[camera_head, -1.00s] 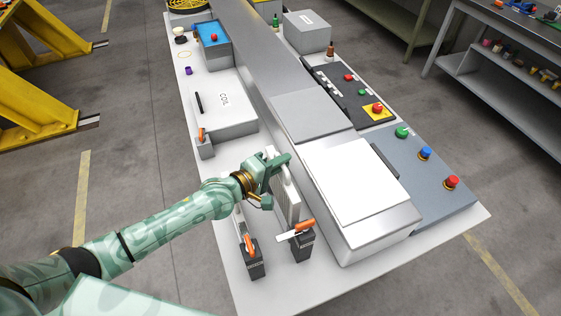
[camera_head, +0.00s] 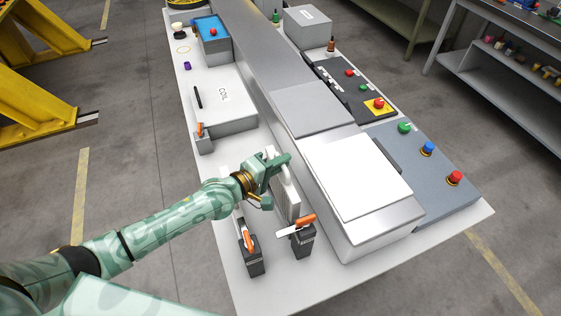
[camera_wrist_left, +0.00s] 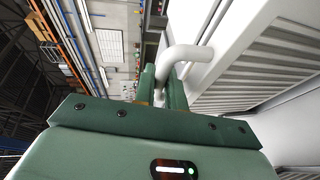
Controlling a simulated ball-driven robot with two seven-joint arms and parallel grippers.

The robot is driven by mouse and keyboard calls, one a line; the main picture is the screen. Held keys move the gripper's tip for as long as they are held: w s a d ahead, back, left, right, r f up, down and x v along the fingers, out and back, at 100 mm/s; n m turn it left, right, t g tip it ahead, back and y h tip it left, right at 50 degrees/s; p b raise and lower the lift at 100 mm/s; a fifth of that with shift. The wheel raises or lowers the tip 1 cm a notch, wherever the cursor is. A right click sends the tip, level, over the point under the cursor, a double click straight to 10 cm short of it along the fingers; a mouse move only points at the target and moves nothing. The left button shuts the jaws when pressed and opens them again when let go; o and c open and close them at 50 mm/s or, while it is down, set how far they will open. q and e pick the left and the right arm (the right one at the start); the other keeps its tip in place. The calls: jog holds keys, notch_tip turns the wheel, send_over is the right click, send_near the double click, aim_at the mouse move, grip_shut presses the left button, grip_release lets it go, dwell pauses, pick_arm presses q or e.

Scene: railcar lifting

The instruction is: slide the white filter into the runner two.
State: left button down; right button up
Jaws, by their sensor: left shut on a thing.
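A white, ribbed filter (camera_head: 286,200) stands upright on the near part of the white bench, beside the long grey metal housing. My left gripper (camera_head: 272,165) is at its top, with its fingers shut on the filter's handle. In the left wrist view the green fingers (camera_wrist_left: 165,90) close around a white bent handle (camera_wrist_left: 187,53), with a ribbed white face (camera_wrist_left: 265,70) to the right. Two dark blocks with orange levers (camera_head: 248,245) (camera_head: 303,235) stand at the filter's near end. Which runner is number two cannot be told, and the filter's lower edge is partly hidden.
The grey metal housing (camera_head: 350,235) runs close along the filter's right. A box marked COIL (camera_head: 222,97) stands to the left, with another orange-lever block (camera_head: 202,138) before it. A button panel (camera_head: 432,180) lies at the right. The bench's near left corner is clear.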

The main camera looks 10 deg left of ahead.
pick_arm(q)
jog(key=shift+f+b, duration=0.85)
jog(key=shift+f, duration=0.15)
jog(key=c, duration=1.4)
grip_release()
jog(key=shift+o, duration=0.2)
